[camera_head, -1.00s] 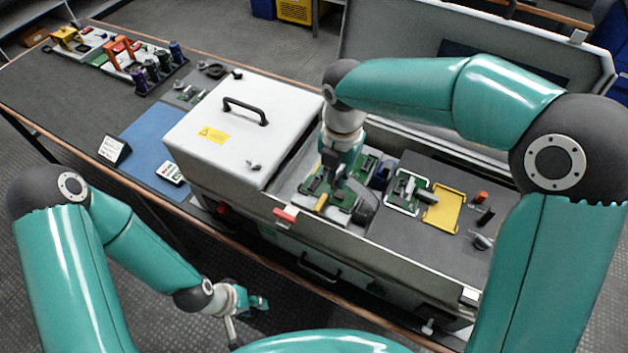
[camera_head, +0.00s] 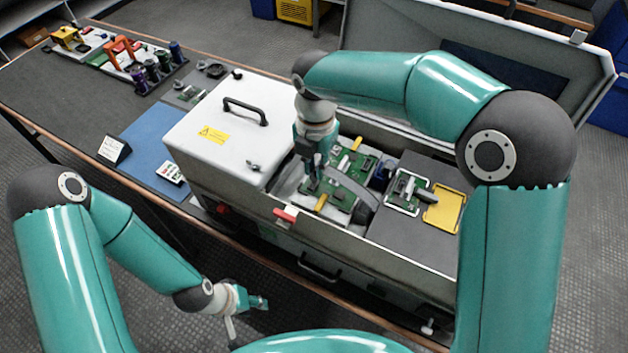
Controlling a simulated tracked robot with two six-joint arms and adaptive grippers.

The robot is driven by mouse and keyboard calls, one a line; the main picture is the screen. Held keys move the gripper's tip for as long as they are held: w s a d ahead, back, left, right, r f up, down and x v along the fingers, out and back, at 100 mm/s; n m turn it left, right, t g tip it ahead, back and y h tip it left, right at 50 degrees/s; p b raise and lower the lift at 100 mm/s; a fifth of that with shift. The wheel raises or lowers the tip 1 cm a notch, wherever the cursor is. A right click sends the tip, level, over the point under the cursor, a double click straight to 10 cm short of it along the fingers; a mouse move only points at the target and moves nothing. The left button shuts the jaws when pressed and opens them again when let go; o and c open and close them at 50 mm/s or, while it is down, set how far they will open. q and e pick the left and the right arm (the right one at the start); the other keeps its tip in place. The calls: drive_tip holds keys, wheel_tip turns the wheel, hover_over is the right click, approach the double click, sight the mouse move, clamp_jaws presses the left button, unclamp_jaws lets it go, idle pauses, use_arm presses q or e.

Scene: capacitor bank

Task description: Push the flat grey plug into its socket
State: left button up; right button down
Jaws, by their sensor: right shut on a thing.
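My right gripper (camera_head: 313,186) is shut on the flat grey plug, low over the left part of the green circuit board (camera_head: 338,210) in the open bay. Its fingers hide most of the plug. A wide grey ribbon cable (camera_head: 357,190) arches from the gripper to the right side of the board. The socket is too small and covered to make out, so I cannot tell whether the plug touches it. My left gripper (camera_head: 262,302) hangs in front of the bench, away from the board; its jaws are too small to read.
A white lidded box (camera_head: 238,130) with a black handle stands just left of the bay. The bay's front wall (camera_head: 330,232) carries a red latch (camera_head: 285,215). A yellow tray (camera_head: 443,209) and a small green board (camera_head: 405,190) lie right. The raised lid (camera_head: 400,30) stands behind.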

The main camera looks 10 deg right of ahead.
drive_tip(key=shift+w+a, duration=0.15)
drive_tip(key=shift+a, duration=0.05)
drive_tip(key=shift+f, duration=0.15)
idle(0.3)
drive_tip(key=shift+f+b, duration=0.55)
drive_tip(key=shift+f, duration=0.15)
drive_tip(key=shift+f+b, duration=0.4)
drive_tip(key=shift+f, duration=0.25)
idle(0.5)
drive_tip(key=c, duration=1.1)
unclamp_jaws()
wheel_tip(320, 180, up, 12)
